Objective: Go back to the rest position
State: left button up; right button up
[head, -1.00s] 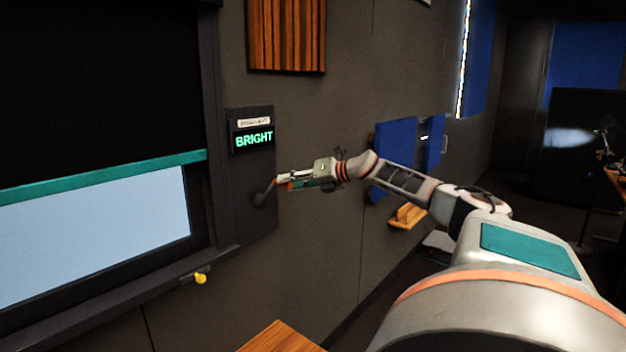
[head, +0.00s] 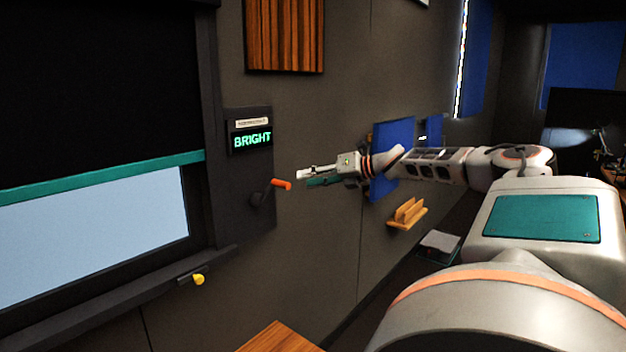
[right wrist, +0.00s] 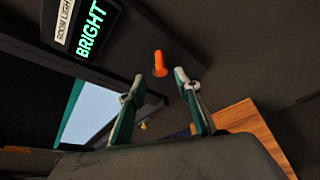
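My right gripper (head: 304,179) is to the right of the wall panel (head: 240,190), clear of its orange-handled crank (head: 281,184). In the right wrist view, the two fingers (right wrist: 157,88) stand apart with nothing between them. The orange handle (right wrist: 160,64) shows ahead, beyond the fingertips and apart from them. The panel's display (head: 252,139) reads BRIGHT in green; it also shows in the right wrist view (right wrist: 90,30). My left gripper is not in view.
A window with a dark shade and a teal bar (head: 100,177) is at the left, with a yellow knob (head: 198,280) below. A slatted wood panel (head: 285,36) hangs above. A small wooden holder (head: 408,213) and blue panels (head: 392,155) are on the wall behind my right arm. A wooden surface (head: 282,338) is at the bottom.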

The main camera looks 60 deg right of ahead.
jog(key=shift+s+d, duration=0.1)
jog(key=shift+s, duration=0.25)
dwell(0.4)
jog(key=w+a+f+m+g+y, duration=0.1)
jog(key=w+a+f, duration=0.2)
jog(key=a+f, duration=0.5)
jog(key=w+a+f+m+y, duration=0.1)
jog(key=w+a+f+y, duration=0.15)
jog(key=a+f, duration=0.6)
jog(key=s+a+f+m+g, duration=0.1)
jog(key=a+f+m, duration=0.1)
jog(key=a+f, duration=0.6)
jog(key=a+f+m, duration=0.2)
jog(key=a+f, duration=0.4)
jog(key=f, duration=0.4)
jog(key=s+a+f+m, duration=0.4)
jog(key=s+a+f, duration=0.15)
jog(key=a, duration=0.45)
jog(key=s+a+f+m, duration=0.5)
jog(key=a+f, duration=0.2)
jog(key=a, duration=0.3)
jog(key=s+a+f+m+h, duration=0.1)
jog(key=s+a+f+m, duration=0.1)
jog(key=s+a+m, duration=0.2)
jog(key=s+a+f+m+g+h, duration=0.1)
jog(key=s+a+f+m, duration=0.1)
jog(key=s+a+m, duration=0.2)
jog(key=shift+s+a+f+m+g+h, duration=0.3)
jog(key=shift+s+m, duration=0.7)
jog(key=shift+s, duration=1.2)
